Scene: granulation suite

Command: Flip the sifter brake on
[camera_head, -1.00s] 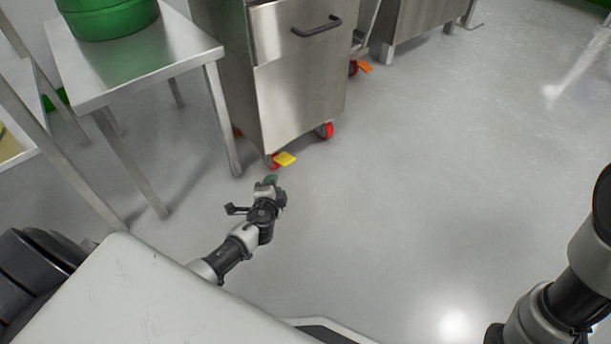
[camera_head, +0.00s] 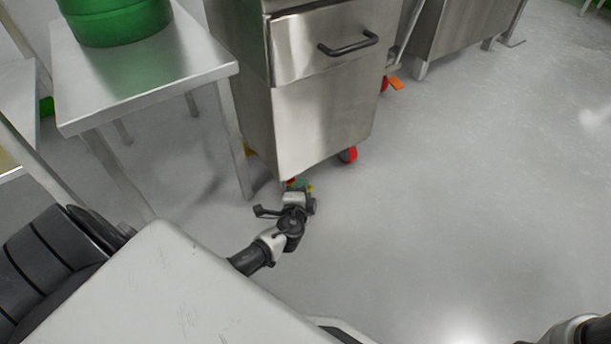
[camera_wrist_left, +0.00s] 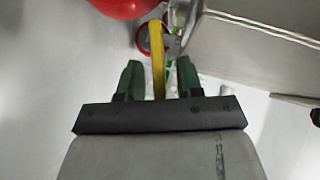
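The steel cabinet unit (camera_head: 322,117) stands on red casters. At its near corner is a caster with a yellow brake pedal (camera_head: 309,188), mostly hidden by my left gripper (camera_head: 302,186) in the head view. In the left wrist view the pedal (camera_wrist_left: 157,45) shows edge-on as a yellow bar between the green fingertips of my left gripper (camera_wrist_left: 158,78). The fingers are open, one on each side of the bar, with gaps visible. The caster's red wheel (camera_wrist_left: 143,40) is just beyond. My right gripper is out of view; only part of that arm shows at bottom right.
A steel table (camera_head: 148,92) with a green drum (camera_head: 118,20) stands left of the cabinet, its leg (camera_head: 236,150) close to my left arm. Another red caster (camera_head: 348,155) and an orange pedal (camera_head: 396,83) are further right. Floor on the right is clear.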

